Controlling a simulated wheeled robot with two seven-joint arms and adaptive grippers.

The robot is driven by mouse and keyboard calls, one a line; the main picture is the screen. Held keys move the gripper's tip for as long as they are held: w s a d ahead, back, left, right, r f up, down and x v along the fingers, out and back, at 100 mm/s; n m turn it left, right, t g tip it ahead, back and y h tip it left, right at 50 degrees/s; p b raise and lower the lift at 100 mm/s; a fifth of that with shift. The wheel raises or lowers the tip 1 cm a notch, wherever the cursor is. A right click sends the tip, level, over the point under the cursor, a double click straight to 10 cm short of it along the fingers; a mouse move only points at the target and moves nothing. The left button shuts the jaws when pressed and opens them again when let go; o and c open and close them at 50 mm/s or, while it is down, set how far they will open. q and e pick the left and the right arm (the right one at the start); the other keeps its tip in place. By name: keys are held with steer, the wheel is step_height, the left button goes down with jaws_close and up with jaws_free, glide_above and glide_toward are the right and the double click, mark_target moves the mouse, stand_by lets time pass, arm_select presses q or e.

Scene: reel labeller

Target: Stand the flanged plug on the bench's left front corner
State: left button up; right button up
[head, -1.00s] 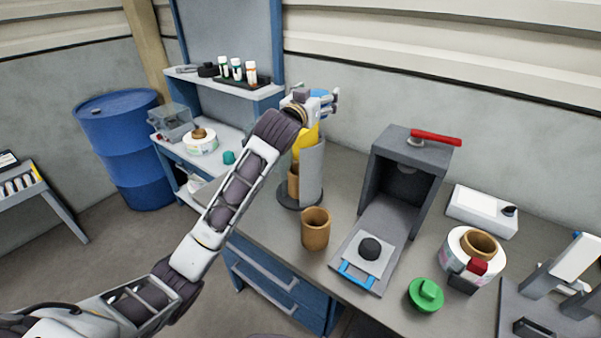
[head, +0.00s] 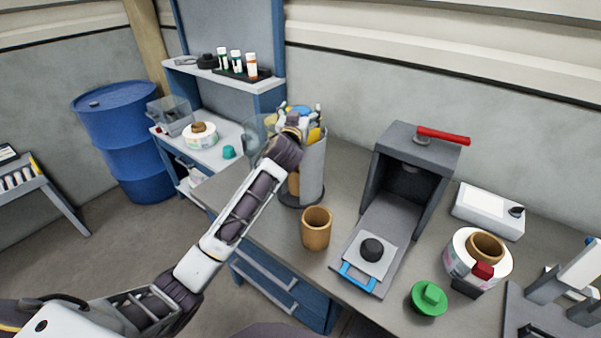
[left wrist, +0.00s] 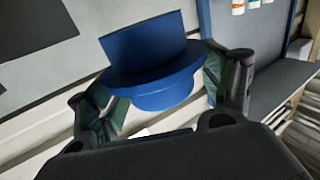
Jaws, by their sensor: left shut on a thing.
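My left gripper (head: 300,114) is shut on a blue flanged plug (left wrist: 155,58) and holds it up in the air. In the left wrist view the plug has a wide flange, with a block on one side and a short round stub on the other, between the two fingers. In the head view only a bit of its blue (head: 301,109) shows behind the gripper, above the grey upright holder. The bench (head: 345,180) has a grey top and blue drawers. My left arm crosses its left front part and hides some of the edge. My right gripper is not in view.
A brown cup (head: 316,229) and the grey upright holder (head: 313,168) stand on the bench's left part. A grey open box with a red handle (head: 442,137), a green flanged piece (head: 429,298) and a label reel (head: 463,265) stand further right. A blue drum (head: 118,130) stands left.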

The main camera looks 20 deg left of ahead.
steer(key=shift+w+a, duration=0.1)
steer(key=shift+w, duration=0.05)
arm_select(q)
steer(key=shift+s+r, duration=0.1)
steer(key=shift+f, duration=0.45)
step_height(320, 180, down, 12)
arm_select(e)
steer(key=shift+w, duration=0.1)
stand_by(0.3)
